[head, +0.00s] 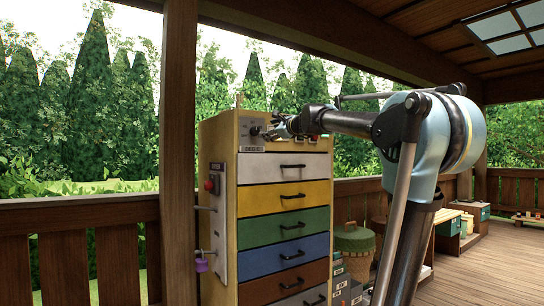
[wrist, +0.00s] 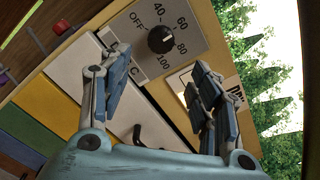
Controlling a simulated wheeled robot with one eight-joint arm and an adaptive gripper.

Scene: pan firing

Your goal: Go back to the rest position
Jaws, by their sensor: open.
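My gripper (head: 277,127) is at the top front of a wooden cabinet (head: 217,140) with several coloured drawers. In the wrist view my gripper (wrist: 160,92) has its two fingers wide apart, with nothing between them. A black dial knob (wrist: 161,39) on a grey plate marked OFF, 40, 60, 80 and 100 shows beyond the fingers. The fingers look apart from the knob. The white top drawer (head: 268,168) is shut, and its black handle (wrist: 152,134) shows below the plate in the wrist view.
A wooden post (head: 179,120) stands left of the cabinet. A green-lidded basket (head: 354,238) and boxes stand to the right.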

